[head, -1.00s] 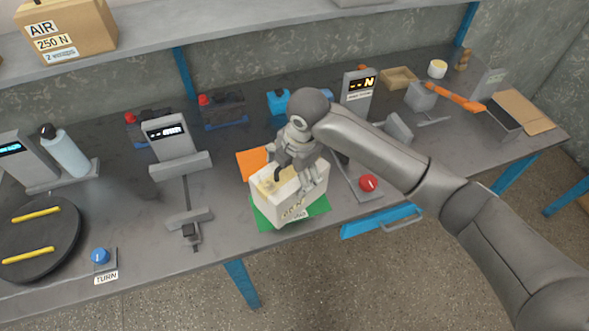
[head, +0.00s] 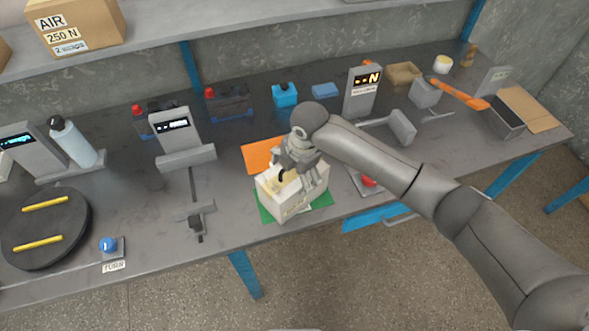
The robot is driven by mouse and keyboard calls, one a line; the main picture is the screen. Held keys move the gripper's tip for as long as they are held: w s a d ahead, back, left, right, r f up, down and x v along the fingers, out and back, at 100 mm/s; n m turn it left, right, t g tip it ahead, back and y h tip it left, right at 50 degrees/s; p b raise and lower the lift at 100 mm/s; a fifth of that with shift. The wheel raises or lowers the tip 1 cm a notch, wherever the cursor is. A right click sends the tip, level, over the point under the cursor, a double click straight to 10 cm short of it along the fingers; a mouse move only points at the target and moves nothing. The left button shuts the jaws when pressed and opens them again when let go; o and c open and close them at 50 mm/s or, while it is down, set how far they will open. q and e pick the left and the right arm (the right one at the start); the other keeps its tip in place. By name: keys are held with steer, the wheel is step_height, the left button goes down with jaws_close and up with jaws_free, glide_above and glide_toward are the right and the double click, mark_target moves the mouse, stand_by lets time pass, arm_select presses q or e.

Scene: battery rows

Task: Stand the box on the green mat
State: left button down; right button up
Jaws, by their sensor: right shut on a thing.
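A white box (head: 289,204) with a yellowish top is over the green mat (head: 316,206) on the workbench. The mat's edges show around the box's lower sides. The box looks upright; whether its base touches the mat is hard to tell. My right gripper (head: 300,172) is above the box, shut on its upper part, and hides some of its top. My left gripper is not in view.
An orange mat (head: 262,157) lies just behind the box. Dark batteries (head: 228,103) and a blue block (head: 285,95) stand farther back.

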steer(key=o, duration=1.7)
steer(key=shift+c, duration=0.2)
steer(key=shift+s, duration=0.1)
steer(key=b+v, duration=0.1)
steer(key=v, duration=1.1)
steer(key=shift+b, duration=0.35)
steer(key=shift+a+r, duration=0.1)
